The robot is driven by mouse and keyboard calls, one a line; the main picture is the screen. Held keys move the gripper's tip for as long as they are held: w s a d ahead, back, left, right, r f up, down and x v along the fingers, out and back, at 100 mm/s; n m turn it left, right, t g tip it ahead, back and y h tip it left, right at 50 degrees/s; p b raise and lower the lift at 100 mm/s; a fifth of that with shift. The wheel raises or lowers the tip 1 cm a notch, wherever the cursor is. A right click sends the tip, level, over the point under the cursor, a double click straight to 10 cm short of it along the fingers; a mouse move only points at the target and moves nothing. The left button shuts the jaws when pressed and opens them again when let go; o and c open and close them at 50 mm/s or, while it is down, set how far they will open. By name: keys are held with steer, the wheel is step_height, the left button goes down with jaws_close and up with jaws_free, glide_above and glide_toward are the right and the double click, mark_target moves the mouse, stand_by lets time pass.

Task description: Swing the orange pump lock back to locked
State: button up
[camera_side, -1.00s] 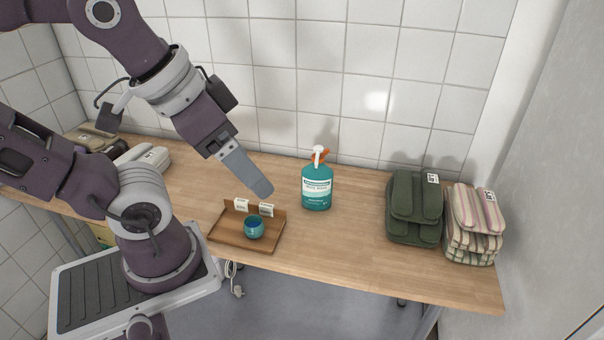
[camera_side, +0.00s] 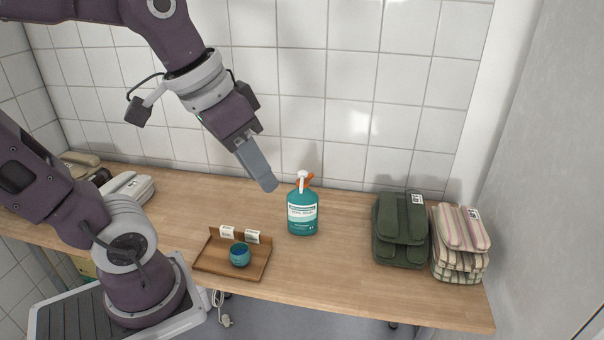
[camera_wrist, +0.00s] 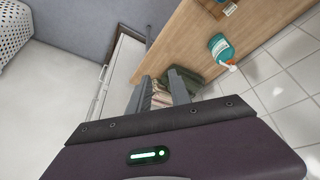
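The teal pump bottle (camera_side: 302,215) stands upright on the wooden counter, and it also shows in the wrist view (camera_wrist: 221,46). Its white pump head (camera_side: 302,175) is on top. The orange lock (camera_side: 310,178) shows beside the pump head, sticking up to the right; its exact setting is too small to tell. My gripper (camera_side: 270,185) is in the air just left of the pump head, pointing down and right, apart from the bottle. In the wrist view my gripper (camera_wrist: 158,76) has its two fingers apart with nothing between them.
A wooden tray (camera_side: 212,262) with a teal cup (camera_side: 240,255) and small white cards sits left of the bottle. Folded green towels (camera_side: 402,230) and striped towels (camera_side: 460,243) are stacked at the right. The tiled wall (camera_side: 345,125) is behind. Counter between bottle and towels is clear.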

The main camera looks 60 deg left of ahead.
steer(key=shift+n+g+h, duration=0.3)
steer(key=shift+g+h, duration=0.2)
steer(key=shift+h, duration=0.1)
steer(key=w+a, duration=0.1)
steer(key=w, duration=0.2)
steer(key=w+a, duration=0.2)
steer(key=w, duration=0.1)
steer(key=w+a, duration=0.2)
steer(key=w, duration=0.1)
steer(key=shift+w+a, duration=0.25)
steer(key=shift+w, duration=0.1)
jaws_close()
steer(key=w+a+f+h, duration=0.1)
steer(key=w+a+f, duration=0.3)
steer(key=w+a, duration=0.5)
steer(key=a+f+t, duration=0.1)
steer(key=a+f, duration=0.3)
steer(key=a, duration=0.3)
steer(key=a+f+n+t, duration=0.1)
steer(key=a+f, duration=0.3)
steer(key=a, duration=0.4)
steer(key=w+a+f+n+h, duration=0.1)
steer(key=a+f, duration=0.3)
steer(key=a, duration=0.3)
steer(key=shift+a+f+t, duration=0.3)
steer(key=shift+f+t, duration=0.05)
steer(key=shift+t, duration=0.05)
